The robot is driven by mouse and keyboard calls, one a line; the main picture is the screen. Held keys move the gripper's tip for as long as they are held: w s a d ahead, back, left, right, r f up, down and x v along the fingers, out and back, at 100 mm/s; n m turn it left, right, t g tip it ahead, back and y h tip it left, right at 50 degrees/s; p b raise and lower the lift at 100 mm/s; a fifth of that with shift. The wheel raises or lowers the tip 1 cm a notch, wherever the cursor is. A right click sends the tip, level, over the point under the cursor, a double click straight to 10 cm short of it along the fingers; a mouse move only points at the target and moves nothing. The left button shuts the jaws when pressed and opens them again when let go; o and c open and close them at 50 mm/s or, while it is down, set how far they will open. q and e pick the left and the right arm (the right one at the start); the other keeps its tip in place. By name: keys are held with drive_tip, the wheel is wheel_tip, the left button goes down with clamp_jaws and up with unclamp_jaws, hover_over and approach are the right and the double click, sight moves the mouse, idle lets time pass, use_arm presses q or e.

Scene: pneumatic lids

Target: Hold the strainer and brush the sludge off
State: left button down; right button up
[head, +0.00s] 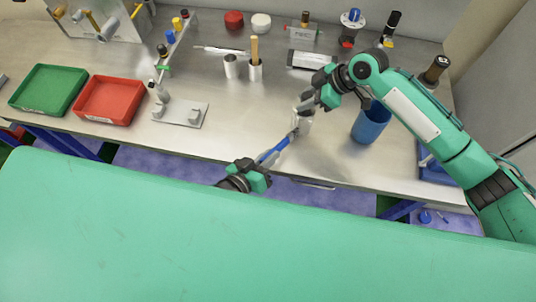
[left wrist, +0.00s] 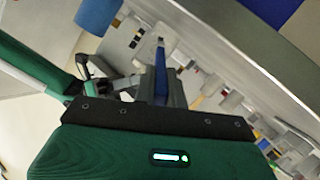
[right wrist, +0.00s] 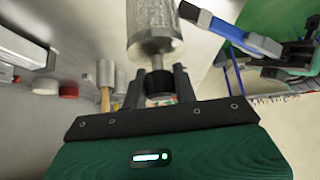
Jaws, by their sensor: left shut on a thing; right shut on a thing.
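The strainer (head: 303,122) is a pale metal cylinder held above the front of the bench. My right gripper (head: 309,103) is shut on its dark end; the right wrist view shows the cylinder (right wrist: 155,25) with a mottled grey band near that end. Whether the band is sludge I cannot tell. My left gripper (head: 264,169) is shut on the blue handle of the brush (head: 272,154), beyond the bench's front edge. The brush also shows in the left wrist view (left wrist: 160,75). Its grey head is close beside the strainer; contact is unclear.
A blue bin (head: 370,125) stands right of the strainer. Metal cups (head: 231,67), one with a wooden-handled tool, stand behind to the left. Red (head: 109,101) and green (head: 47,90) trays and a metal fixture (head: 180,113) are at left. The bench (head: 240,125) left of the strainer is clear.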

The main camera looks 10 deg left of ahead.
use_arm(q)
drive_tip(key=shift+f, duration=0.5)
drive_tip(key=shift+r, duration=0.15)
drive_tip(key=shift+d+r, duration=0.1)
drive_tip(key=shift+r, duration=0.4)
drive_tip(key=shift+r, duration=0.15)
drive_tip(key=shift+s+d+r, duration=0.1)
drive_tip(key=shift+r, duration=0.35)
drive_tip(key=shift+r, duration=0.15)
drive_tip(key=shift+s+r, duration=0.1)
drive_tip(key=shift+r, duration=0.35)
drive_tip(key=shift+d, duration=0.1)
